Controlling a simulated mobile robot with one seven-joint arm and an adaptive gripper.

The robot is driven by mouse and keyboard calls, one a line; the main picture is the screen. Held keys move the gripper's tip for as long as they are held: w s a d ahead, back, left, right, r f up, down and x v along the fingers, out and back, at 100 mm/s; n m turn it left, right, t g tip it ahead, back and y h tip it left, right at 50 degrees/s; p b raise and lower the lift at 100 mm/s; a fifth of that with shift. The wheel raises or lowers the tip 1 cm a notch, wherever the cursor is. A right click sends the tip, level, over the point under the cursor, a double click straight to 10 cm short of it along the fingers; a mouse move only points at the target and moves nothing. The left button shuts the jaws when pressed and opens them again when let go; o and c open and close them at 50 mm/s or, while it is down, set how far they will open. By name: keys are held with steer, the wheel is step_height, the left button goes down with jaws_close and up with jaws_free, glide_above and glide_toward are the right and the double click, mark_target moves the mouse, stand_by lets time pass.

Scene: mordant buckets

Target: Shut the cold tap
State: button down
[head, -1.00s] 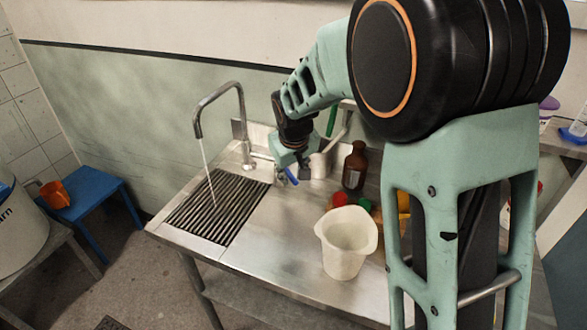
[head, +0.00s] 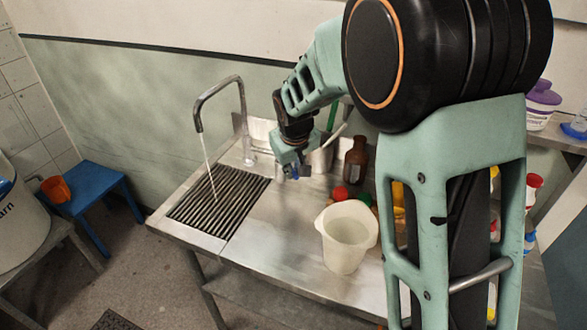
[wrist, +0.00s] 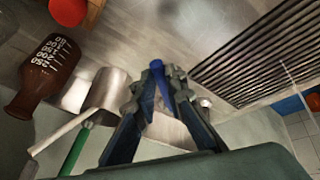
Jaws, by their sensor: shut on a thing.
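The tap's metal gooseneck spout (head: 241,110) stands at the back of the steel sink unit. A thin stream of water (head: 209,165) runs from it onto the ribbed drain grid (head: 219,203). My gripper (head: 298,174) is at the tap's base, right of the spout. In the wrist view my gripper (wrist: 161,78) is shut on a blue lever (wrist: 157,92), which shows upright between the fingers. The blue lever looks like the cold tap's handle. Its joint to the tap is hidden behind the fingers.
A brown bottle (head: 355,165), a red-capped container (head: 340,193) and a white jug (head: 348,237) stand to the right on the steel top. A steel pot (wrist: 109,90) is close beside my gripper. The steel between grid and jug is clear.

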steer(key=shift+d, duration=0.1)
steer(key=w+d+n+g+y+p, duration=0.1)
steer(key=w+d+n+y, duration=0.2)
steer(key=n, duration=0.5)
steer(key=shift+w+d, duration=0.7)
steer(key=shift+w, duration=0.25)
steer(key=c, duration=2)
jaws_free()
steer(key=shift+o, duration=0.2)
steer(key=shift+g, duration=0.3)
